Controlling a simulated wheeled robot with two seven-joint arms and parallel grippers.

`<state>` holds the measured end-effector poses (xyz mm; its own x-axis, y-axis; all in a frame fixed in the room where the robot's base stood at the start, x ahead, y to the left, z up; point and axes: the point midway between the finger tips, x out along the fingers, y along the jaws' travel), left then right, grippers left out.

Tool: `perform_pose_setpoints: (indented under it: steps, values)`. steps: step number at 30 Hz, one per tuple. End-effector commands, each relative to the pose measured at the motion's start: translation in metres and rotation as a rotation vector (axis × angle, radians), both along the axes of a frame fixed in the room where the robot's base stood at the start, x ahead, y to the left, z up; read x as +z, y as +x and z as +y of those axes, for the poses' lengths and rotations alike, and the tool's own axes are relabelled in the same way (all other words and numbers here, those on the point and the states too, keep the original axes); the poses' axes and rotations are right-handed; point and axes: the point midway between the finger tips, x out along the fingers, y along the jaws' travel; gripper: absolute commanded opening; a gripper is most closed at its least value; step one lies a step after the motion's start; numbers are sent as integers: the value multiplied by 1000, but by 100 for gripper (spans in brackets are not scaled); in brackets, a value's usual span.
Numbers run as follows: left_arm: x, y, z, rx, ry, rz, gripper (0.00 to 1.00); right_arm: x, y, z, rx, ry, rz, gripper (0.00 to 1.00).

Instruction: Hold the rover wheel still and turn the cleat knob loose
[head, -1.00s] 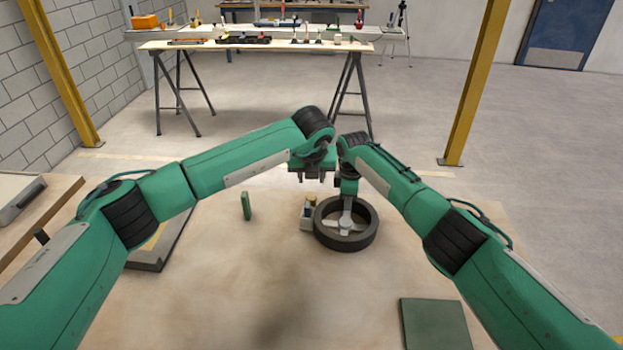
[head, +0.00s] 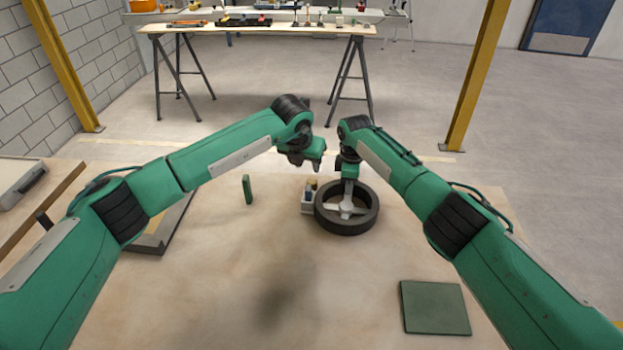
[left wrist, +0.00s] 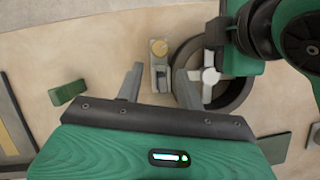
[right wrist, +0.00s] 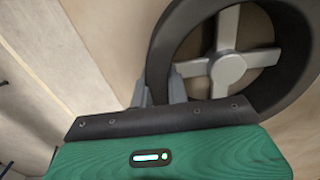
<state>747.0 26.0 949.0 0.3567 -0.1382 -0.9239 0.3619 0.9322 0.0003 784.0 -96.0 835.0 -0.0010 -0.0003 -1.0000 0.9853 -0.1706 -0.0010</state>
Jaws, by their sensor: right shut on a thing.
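The rover wheel (head: 346,227) lies flat on the table, a dark ring with pale spokes. It also shows in the left wrist view (left wrist: 240,94) and the right wrist view (right wrist: 170,42). My right gripper (right wrist: 158,92) is shut on its rim, one finger outside and one inside. The small pale cleat (head: 307,206) stands beside the wheel's left side, with a round tan knob (left wrist: 158,47) on top. My left gripper (left wrist: 157,85) is open and empty above the table, its fingers pointing toward the cleat, which shows between and beyond them. The knob's contact with the cleat is unclear.
A green block (head: 247,189) stands left of the cleat. A flat green plate (head: 435,307) lies at the front right. A shallow tray (head: 152,246) is at the left. The table's middle front is clear. A trestle bench (head: 262,29) stands well behind.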

Motion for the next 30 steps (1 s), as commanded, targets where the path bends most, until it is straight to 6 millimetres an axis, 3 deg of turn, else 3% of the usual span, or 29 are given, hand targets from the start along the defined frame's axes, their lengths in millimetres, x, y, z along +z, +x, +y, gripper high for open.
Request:
perform_pose_setpoints:
  steps: [6,12,18,27,28,30]
  values:
    - [-44,16,-7,3,0,3,38,1,0,0,0,0,0,0]
    - [-73,28,-11,4,-1,2,38,1,0,0,0,0,-1,0]
    - [-86,33,-13,3,-1,1,38,1,0,0,0,0,-1,0]
    - [-88,34,-13,3,0,0,38,1,0,0,0,0,-1,0]
    - [-88,34,-13,3,0,0,36,1,0,0,0,0,-1,0]
    - [-87,34,-13,3,0,0,22,1,0,0,0,0,0,0]
